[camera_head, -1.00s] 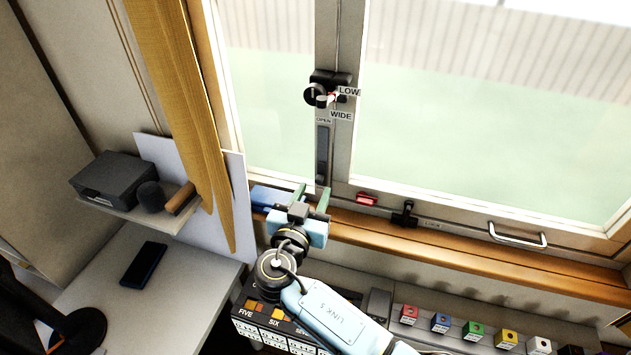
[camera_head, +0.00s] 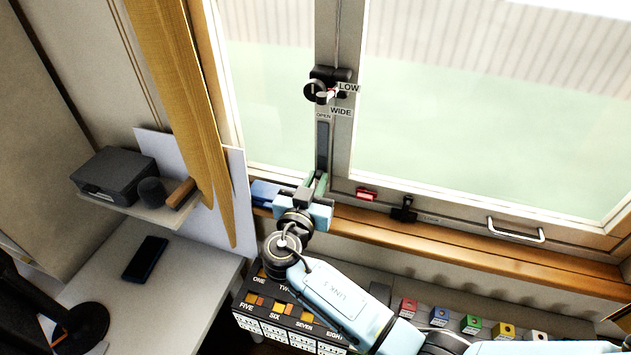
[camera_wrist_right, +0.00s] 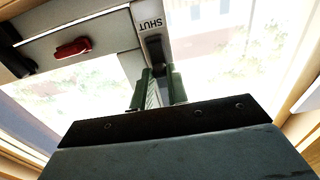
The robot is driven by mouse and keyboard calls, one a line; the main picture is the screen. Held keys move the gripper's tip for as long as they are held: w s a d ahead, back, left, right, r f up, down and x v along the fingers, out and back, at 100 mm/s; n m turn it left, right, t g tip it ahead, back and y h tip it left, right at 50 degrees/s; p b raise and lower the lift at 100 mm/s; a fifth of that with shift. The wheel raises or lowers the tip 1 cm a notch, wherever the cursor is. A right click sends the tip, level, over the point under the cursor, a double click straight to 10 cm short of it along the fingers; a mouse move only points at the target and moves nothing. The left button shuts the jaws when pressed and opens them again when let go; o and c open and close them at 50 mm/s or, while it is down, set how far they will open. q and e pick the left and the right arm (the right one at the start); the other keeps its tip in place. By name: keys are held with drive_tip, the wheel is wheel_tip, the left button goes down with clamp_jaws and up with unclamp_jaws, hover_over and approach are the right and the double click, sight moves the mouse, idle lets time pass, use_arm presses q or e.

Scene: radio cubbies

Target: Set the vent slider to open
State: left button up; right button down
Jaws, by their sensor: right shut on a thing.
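The vent slider's dark vertical track (camera_head: 322,147) runs down the window's middle post. An OPEN label (camera_head: 323,116) is at its top. In the right wrist view a SHUT label (camera_wrist_right: 152,20) lies beside the other end of the track (camera_wrist_right: 155,48). My right gripper (camera_head: 317,182) is at the track's lower end, and its green fingers are closed together there. It also shows in the right wrist view (camera_wrist_right: 160,84), with a finger on each side of the slider's line. The fingers mostly hide the slider knob they hold. My left gripper is not in view.
Above the track is a rotary latch (camera_head: 318,92) with LOW and WIDE labels. A red piece (camera_head: 366,193), a black catch (camera_head: 404,210) and a handle (camera_head: 516,231) are along the lower frame. A numbered box (camera_head: 285,310) and coloured blocks are below.

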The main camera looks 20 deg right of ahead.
wheel_tip(320, 180, up, 8)
drive_tip(key=shift+f+p, duration=0.2)
drive_tip(key=shift+p, duration=0.6)
drive_tip(key=shift+r, duration=0.5)
drive_tip(key=c, duration=1.4)
unclamp_jaws()
drive_tip(key=shift+o, duration=0.2)
